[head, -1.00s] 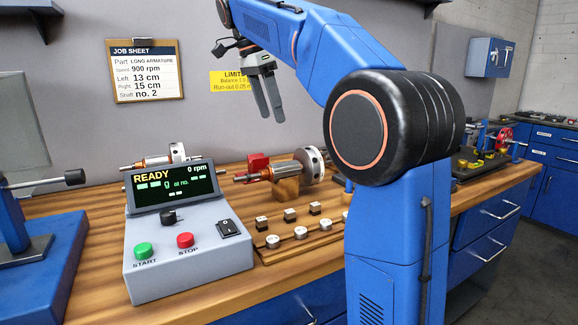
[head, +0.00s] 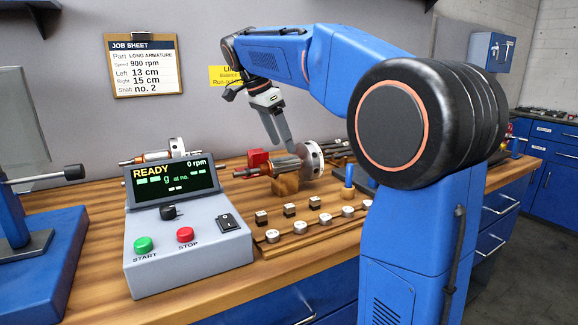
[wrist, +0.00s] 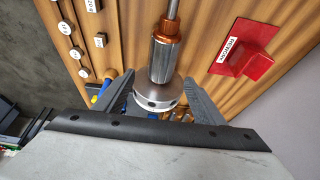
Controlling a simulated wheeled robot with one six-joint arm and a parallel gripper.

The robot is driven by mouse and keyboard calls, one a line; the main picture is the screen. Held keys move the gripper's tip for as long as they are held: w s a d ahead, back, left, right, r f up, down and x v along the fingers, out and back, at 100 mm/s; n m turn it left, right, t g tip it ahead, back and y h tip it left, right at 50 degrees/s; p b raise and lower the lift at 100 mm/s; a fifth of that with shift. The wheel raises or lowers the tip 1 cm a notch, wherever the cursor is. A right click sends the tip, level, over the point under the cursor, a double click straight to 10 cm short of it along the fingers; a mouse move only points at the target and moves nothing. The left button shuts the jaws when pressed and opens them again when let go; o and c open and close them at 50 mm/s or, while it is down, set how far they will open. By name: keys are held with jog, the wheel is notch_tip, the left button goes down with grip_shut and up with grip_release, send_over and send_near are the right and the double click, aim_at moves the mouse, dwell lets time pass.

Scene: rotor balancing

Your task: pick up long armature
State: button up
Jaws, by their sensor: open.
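An armature with a copper-coloured end, a ridged core and a large silver disc (head: 313,158) rests on a wooden block (head: 286,185) on the bench. Its disc also shows in the wrist view (wrist: 160,97), with the core (wrist: 165,58) above it. My gripper (head: 279,142) is open and empty, above and just behind this armature. In the wrist view my two fingers (wrist: 160,80) appear on either side of the disc, apart from it as far as I can tell. A second armature (head: 178,148) lies behind the control box, partly hidden. I cannot tell which is the long one.
The control box (head: 188,245) reads READY, 0 rpm. Small weights (head: 301,233) line the bench front. A job sheet (head: 145,66) hangs on the wall.

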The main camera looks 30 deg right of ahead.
aim_at(286, 165)
jog(key=shift+x, duration=2.95)
jog(key=shift+w, duration=0.15)
grip_shut()
